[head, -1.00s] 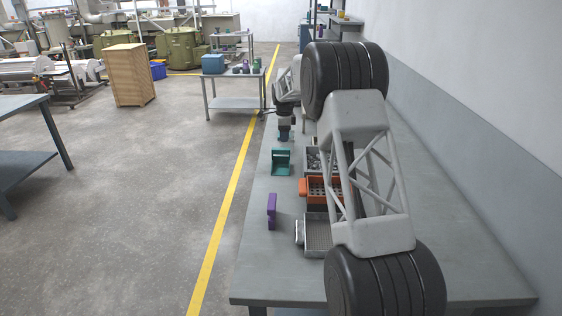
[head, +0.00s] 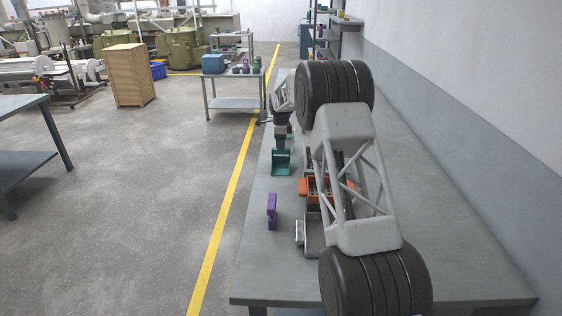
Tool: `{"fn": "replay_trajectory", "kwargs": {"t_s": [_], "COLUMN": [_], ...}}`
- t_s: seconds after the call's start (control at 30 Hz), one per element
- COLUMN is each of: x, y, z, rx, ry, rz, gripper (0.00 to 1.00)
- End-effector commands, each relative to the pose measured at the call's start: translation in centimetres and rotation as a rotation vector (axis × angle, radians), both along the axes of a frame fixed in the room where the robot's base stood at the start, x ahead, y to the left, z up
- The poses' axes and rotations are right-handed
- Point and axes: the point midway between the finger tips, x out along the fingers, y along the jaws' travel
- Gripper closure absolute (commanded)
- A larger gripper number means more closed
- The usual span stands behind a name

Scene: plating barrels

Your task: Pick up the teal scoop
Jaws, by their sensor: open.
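The teal scoop (head: 281,168) stands on the grey workbench (head: 255,258), left of the row of trays. My gripper (head: 280,150) points down just above and behind the scoop, its lower end overlapping the scoop's upper edge in the head view. The fingers are small and dark here, and they are open. I cannot tell whether they touch the scoop or are around any part of it.
A purple object (head: 271,210) stands nearer on the bench. An orange basket (head: 312,200) and a grey tray (head: 312,233) lie to the right, partly hidden by my arm. A yellow floor line (head: 222,215) runs along the left. The bench's front left is clear.

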Motion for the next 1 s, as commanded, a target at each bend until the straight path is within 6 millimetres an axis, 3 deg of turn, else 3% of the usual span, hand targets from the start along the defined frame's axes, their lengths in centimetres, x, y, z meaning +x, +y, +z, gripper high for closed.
{"fn": "replay_trajectory", "kwargs": {"t_s": [0.57, 1.0], "x": [0.0, -0.2], "y": [0.0, -0.1], "z": [-1.1, -5.1], "rx": [0.0, 0.0], "ry": [0.0, 0.0], "rz": [0.0, 0.0], "gripper": [0.43, 0.43]}}
